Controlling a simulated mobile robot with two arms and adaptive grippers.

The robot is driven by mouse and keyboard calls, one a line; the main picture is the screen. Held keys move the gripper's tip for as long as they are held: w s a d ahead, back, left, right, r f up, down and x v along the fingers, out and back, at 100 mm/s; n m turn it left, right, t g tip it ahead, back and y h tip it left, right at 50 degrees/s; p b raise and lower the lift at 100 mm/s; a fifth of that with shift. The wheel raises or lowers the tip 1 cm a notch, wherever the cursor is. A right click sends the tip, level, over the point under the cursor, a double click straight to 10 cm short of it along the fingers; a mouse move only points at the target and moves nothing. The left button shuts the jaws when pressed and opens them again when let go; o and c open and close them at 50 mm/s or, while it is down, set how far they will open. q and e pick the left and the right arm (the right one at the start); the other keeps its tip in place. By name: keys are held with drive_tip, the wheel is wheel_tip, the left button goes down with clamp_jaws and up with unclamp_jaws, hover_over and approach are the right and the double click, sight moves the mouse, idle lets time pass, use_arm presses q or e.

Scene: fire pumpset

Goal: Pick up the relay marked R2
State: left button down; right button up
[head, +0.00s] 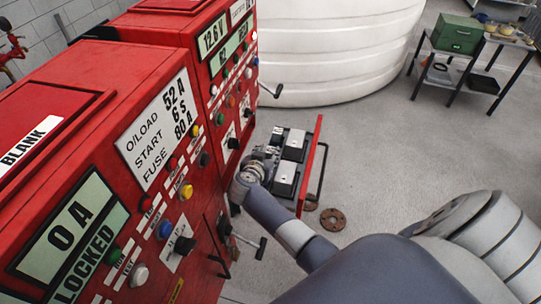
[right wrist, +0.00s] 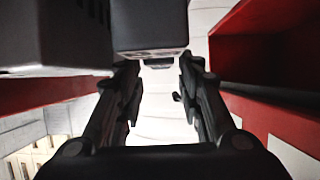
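Two dark relay blocks with pale faces sit inside the swung-out red compartment in the head view, an upper one (head: 294,142) and a lower one (head: 287,172). I cannot read R2 on either. My right gripper (head: 263,153) is beside them on their left, partly hidden by its own wrist. In the right wrist view its two fingers (right wrist: 159,72) are apart with nothing gripped between them. A dark block (right wrist: 150,28) lies just past the fingertips, and another dark block (right wrist: 55,38) fills the upper left. I cannot tell whether the fingers touch either. My left gripper is not in view.
A red panel (head: 314,160) stands along the compartment's right side. Red control cabinets (head: 95,75) with knobs and displays fill the left. A rusty flange (head: 332,219) lies on the floor. A white tank (head: 335,50) and a green box (head: 456,34) on a bench are behind.

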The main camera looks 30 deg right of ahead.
sight(270, 151)
drive_tip(key=shift+x, duration=2.35)
drive_tip(key=shift+s+a+f, duration=0.1)
drive_tip(key=shift+s, duration=0.05)
drive_tip(key=c, duration=0.7)
drive_tip(key=shift+c, duration=0.2)
